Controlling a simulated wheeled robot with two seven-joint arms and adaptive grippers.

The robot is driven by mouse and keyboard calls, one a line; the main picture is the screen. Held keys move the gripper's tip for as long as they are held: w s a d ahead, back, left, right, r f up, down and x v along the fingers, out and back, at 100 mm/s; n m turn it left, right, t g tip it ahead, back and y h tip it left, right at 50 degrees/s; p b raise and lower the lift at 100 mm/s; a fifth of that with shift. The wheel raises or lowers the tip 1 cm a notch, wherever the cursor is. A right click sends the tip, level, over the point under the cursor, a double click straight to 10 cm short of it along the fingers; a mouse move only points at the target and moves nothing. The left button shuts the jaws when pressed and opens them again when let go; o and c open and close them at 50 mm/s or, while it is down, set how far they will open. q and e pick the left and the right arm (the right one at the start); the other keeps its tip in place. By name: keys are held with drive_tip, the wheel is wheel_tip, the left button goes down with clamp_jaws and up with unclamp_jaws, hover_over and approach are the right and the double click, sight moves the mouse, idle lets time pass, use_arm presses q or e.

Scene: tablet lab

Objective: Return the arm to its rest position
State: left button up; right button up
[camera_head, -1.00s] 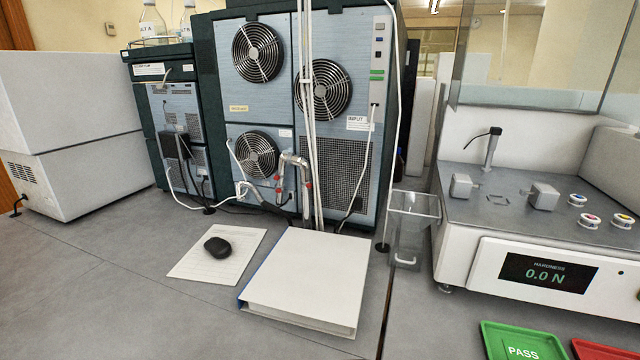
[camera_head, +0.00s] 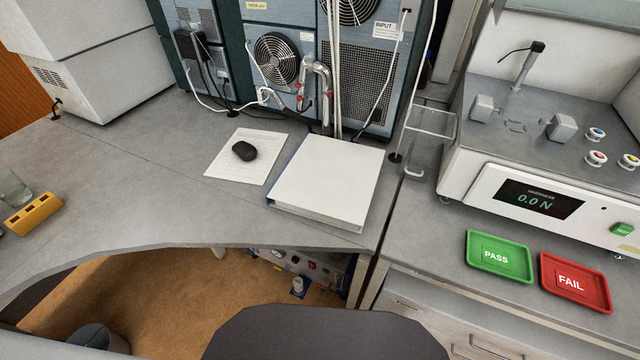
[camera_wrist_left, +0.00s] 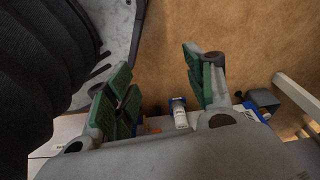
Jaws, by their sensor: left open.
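My left gripper (camera_wrist_left: 160,95) shows in the left wrist view with its two green-padded fingers spread apart. Nothing is between the pads; a small white bottle (camera_wrist_left: 180,113) shows beyond them, lower down. The brown floor (camera_wrist_left: 210,40) lies behind the fingers. Neither gripper shows in the head view.
The grey bench (camera_head: 120,190) has a curved front edge above the floor. A white binder (camera_head: 325,180), a sheet of paper with a black mouse (camera_head: 244,151), a hardness tester (camera_head: 525,200), a green PASS tray (camera_head: 499,279) and a red FAIL tray (camera_head: 594,307) stand on top.

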use_arm(q)
drive_tip(key=s+a+r+p, duration=0.1)
drive_tip(key=s+r+p, duration=0.1)
drive_tip(key=s+p, duration=0.4)
drive_tip(key=s+a+r+p, duration=0.1)
drive_tip(key=s+r+p, duration=0.1)
drive_tip(key=s+p, duration=0.3)
drive_tip(key=s, duration=0.2)
drive_tip(key=shift+s+a+r+g+p, duration=0.2)
drive_tip(key=shift+s+a+g+p, duration=0.1)
drive_tip(key=shift+a+g+p, duration=0.1)
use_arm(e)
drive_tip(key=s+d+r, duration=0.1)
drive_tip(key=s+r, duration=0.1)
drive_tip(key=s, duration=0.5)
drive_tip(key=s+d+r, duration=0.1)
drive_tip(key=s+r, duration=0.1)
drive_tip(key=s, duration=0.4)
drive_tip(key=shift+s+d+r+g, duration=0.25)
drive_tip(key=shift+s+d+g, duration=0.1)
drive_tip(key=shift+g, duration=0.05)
